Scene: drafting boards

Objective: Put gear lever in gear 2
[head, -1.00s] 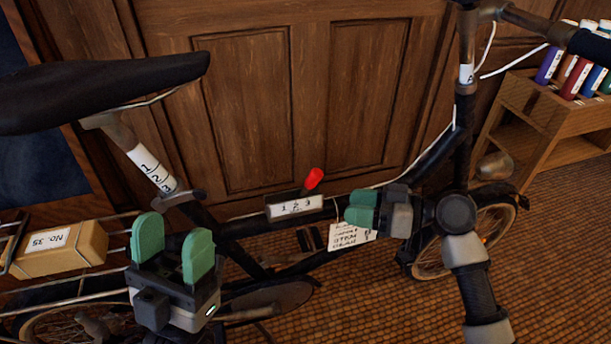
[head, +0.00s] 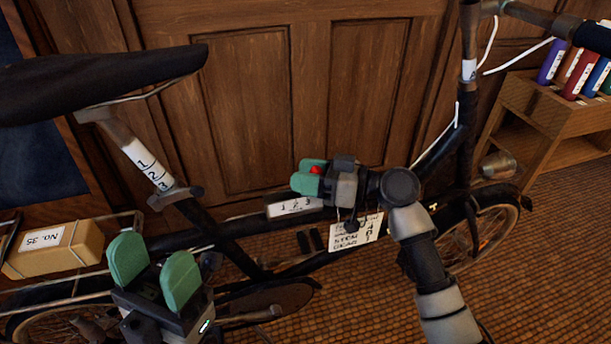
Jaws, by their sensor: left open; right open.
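The gear lever's red knob (head: 315,170) shows between the green fingers of my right gripper (head: 310,178). The fingers are apart around the knob; whether either touches it I cannot tell. The lever's shaft is hidden by the gripper, so which gear it stands at is not clear. The white gear plate (head: 290,208) marked 1, 2, 3 is on the bicycle's frame tube just below, its right end close to the gripper. My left gripper (head: 153,270) is open and empty at the lower left, in front of the bicycle's rear part.
The black saddle (head: 100,82) sits on a post with a numbered label (head: 148,165). A box marked No. 35 (head: 55,248) is on the rear rack.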

